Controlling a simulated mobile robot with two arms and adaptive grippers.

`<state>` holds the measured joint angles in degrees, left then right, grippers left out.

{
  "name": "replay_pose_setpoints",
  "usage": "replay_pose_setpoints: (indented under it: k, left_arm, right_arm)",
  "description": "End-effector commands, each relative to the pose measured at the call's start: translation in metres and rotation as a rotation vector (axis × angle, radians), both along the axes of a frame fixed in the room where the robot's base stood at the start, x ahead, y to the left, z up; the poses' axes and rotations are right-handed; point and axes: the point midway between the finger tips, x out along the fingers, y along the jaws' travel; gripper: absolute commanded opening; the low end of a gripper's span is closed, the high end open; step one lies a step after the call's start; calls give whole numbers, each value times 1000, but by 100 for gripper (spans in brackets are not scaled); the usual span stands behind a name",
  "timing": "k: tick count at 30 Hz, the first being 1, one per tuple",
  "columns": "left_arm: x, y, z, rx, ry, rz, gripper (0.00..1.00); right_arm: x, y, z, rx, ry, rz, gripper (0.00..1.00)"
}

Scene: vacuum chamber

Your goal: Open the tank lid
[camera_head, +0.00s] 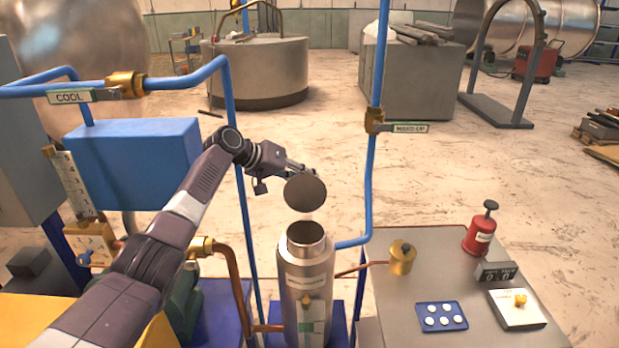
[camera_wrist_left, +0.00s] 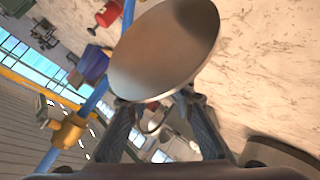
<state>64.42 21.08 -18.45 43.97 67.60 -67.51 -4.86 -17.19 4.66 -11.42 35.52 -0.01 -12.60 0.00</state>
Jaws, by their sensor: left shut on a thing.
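The tank (camera_head: 306,270) is an upright metal cylinder with a round open mouth at its top. The lid (camera_head: 305,193) is a round grey disc, tilted on edge above the tank's mouth and apart from it. My left gripper (camera_head: 298,172) is shut on the lid, from behind and to the left of it. In the left wrist view the lid (camera_wrist_left: 165,50) fills the upper middle, and the two fingers of my left gripper (camera_wrist_left: 160,105) meet at its lower edge. The exact grip point is partly hidden behind the disc. My right gripper is not in view.
Blue pipes (camera_head: 371,190) rise on both sides of the tank. A grey table (camera_head: 400,318) at right holds a red canister (camera_head: 481,232), a brass pot (camera_head: 402,257), a blue tray (camera_head: 441,316) and a white box (camera_head: 517,310). A blue box (camera_head: 135,165) stands at left. Open floor lies behind.

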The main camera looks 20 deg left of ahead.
Motion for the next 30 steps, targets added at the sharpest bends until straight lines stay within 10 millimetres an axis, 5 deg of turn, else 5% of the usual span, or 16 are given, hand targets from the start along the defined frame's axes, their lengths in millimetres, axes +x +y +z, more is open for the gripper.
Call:
replay_pose_setpoints:
  k: [1, 23, 24, 30]
  left_arm:
    - [-5, 8, -18, 18, 30, 5, 0]
    - [-5, 8, -18, 18, 32, 5, 0]
    - [-5, 8, -18, 18, 32, 5, 22]
    - [-5, 7, -17, 18, 31, 3, 40]
  right_arm:
    - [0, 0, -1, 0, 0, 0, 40]
    - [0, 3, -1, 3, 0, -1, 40]
    - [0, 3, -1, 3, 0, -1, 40]
    - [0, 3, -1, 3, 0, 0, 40]
